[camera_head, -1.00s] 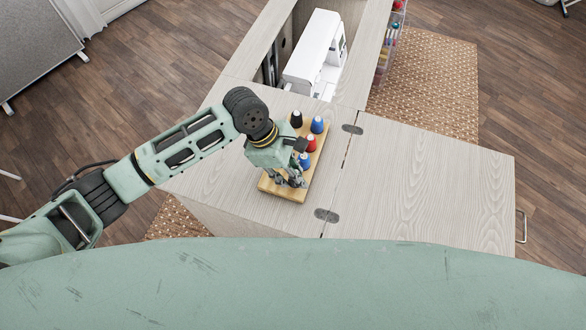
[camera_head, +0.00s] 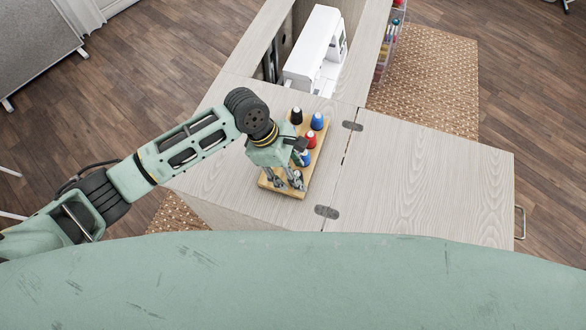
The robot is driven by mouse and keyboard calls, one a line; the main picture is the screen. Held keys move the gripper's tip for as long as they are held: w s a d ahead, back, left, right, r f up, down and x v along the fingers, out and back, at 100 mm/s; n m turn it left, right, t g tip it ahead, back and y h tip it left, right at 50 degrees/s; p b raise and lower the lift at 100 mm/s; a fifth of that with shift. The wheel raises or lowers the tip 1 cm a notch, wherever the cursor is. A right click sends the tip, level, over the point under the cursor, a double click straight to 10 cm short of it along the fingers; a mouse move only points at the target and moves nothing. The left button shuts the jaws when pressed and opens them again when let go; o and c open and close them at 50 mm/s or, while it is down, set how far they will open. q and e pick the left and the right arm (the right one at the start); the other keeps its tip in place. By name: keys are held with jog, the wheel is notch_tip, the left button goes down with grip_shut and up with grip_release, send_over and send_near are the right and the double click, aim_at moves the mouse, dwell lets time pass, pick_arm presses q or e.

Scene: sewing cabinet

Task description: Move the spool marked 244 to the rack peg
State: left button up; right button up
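The wooden spool rack (camera_head: 318,150) lies on the cabinet top. It bears a black spool (camera_head: 296,115), a blue spool (camera_head: 317,121), a red spool (camera_head: 311,139) and a second blue spool (camera_head: 305,159) partly hidden by my gripper. The number markings are too small to read, so I cannot tell which spool is 244. My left gripper (camera_head: 288,184) is over the near end of the rack, with its fingers spread and pointing down. I see nothing held between them. The gripper body hides part of the rack. My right gripper is not in view.
A white sewing machine (camera_head: 317,48) sits in the cabinet well behind the rack. The hinged cabinet leaf (camera_head: 430,185) to the right is clear. A clear organiser (camera_head: 389,45) with colored items hangs at the cabinet's far right side.

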pick_arm(q)
jog(key=v, duration=1.2)
dwell(0.4)
